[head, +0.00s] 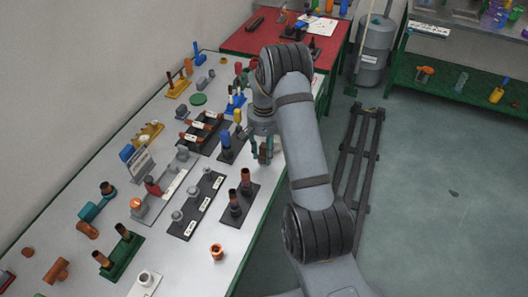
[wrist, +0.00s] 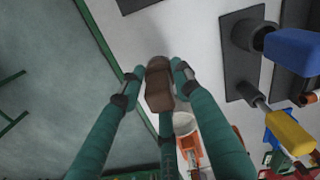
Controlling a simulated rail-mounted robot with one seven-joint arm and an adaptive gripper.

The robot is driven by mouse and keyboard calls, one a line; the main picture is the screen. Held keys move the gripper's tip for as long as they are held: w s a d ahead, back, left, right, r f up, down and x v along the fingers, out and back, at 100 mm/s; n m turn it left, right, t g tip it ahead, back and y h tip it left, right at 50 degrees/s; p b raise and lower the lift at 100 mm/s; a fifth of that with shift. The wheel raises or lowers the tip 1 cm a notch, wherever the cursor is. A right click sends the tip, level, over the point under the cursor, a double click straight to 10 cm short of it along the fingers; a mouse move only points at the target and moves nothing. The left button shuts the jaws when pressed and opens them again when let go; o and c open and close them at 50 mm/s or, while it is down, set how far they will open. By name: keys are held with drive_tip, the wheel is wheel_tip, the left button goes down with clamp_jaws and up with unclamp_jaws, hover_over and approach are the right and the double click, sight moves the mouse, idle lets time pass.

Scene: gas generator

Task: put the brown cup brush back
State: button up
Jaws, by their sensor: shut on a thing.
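A brown cup brush (wrist: 158,88) is held between the teal fingers of my gripper (wrist: 157,80) in the wrist view. In the head view my gripper (head: 263,150) is over the right edge of the long white table, and the brush is mostly hidden among its fingers. A dark holder with two upright brown pieces (head: 238,202) stands nearer on the table, apart from the gripper. A dark holder with a blue-topped piece (head: 226,143) stands just left of the gripper; its blue piece also shows in the wrist view (wrist: 292,50).
The white table (head: 205,262) carries several holders and loose parts, including a dark rack with grey pieces (head: 196,205) and an orange ring-shaped part (head: 216,251). A red table (head: 262,40) stands behind. A yellow-handled piece (wrist: 290,133) is close by in the wrist view.

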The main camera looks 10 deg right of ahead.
drive_tip(key=shift+f+b, duration=0.85)
drive_tip(key=shift+f, duration=0.15)
drive_tip(key=o, duration=1.2)
wheel_tip(320, 180, up, 12)
drive_tip(key=shift+r, duration=0.1)
drive_tip(key=shift+f, duration=0.2)
wheel_tip(320, 180, down, 12)
drive_tip(key=shift+r, duration=0.15)
drive_tip(key=shift+r+p, duration=0.35)
drive_tip(key=shift+p, duration=0.1)
drive_tip(key=shift+f+b, duration=0.1)
drive_tip(key=shift+b, duration=0.4)
